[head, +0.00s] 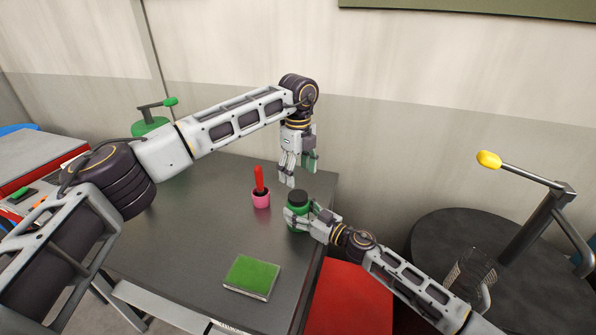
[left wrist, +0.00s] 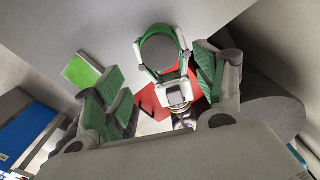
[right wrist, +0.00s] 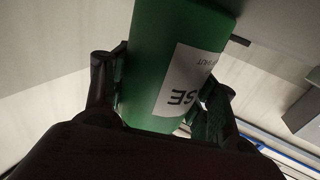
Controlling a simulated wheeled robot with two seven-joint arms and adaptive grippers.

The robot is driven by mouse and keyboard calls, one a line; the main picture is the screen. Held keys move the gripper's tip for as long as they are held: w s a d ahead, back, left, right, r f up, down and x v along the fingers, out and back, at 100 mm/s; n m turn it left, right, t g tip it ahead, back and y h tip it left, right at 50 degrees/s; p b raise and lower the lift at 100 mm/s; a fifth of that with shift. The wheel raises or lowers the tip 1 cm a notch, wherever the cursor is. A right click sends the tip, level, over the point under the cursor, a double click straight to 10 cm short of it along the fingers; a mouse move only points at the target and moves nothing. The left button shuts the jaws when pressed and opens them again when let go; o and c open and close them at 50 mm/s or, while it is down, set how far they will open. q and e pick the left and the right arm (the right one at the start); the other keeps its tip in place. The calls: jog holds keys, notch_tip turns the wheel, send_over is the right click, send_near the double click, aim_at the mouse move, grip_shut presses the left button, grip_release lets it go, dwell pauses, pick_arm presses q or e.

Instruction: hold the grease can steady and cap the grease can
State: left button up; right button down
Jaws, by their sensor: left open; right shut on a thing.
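The green grease can (head: 296,222) stands upright near the right edge of the dark table. A dark round cap (head: 298,197) sits on its top; I cannot tell how firmly it is seated. My right gripper (head: 311,213) is shut around the can's side from the right. In the right wrist view the can (right wrist: 160,55) fills the space between the fingers, its white label partly showing. My left gripper (head: 298,172) is open and empty above the can, pointing down. In the left wrist view the cap (left wrist: 158,54) shows as a grey disc inside the can's green rim.
A pink cup (head: 261,201) with a red-handled tool (head: 259,179) stands left of the can. A green-topped pad (head: 251,277) lies nearer the front of the table (head: 195,225). A round dark table (head: 440,228) with a yellow-knobbed lever (head: 489,159) stands at the right.

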aim_at(298, 195)
pick_arm(q)
jog(key=shift+f, duration=0.1)
dwell(0.5)
jog(key=shift+f, duration=3.9)
